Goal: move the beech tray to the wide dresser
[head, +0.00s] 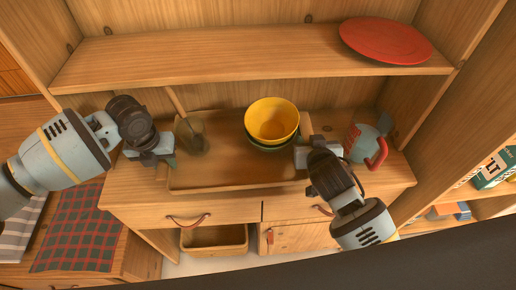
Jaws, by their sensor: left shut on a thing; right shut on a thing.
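The beech tray (225,178) is in the middle of the head view, over the top of a wooden dresser (120,190) with leather pulls. Whether it touches the surface or hangs just above is unclear. A yellow bowl (272,118) nested on a green bowl (270,146) sits toward its right back. A ladle-like utensil (196,142) with a long handle shows at its left back. My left gripper (172,156) is shut on the tray's left side. My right gripper (304,154) is shut on its right side, partly hiding that edge.
A teal jug (363,142) with a red handle stands close right of my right gripper. A shelf (220,58) with a red plate (386,40) overhangs the back. A checked cloth (80,232) lies at lower left. A basket (214,238) sits below the drawers. Shelves with boxes (494,170) stand right.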

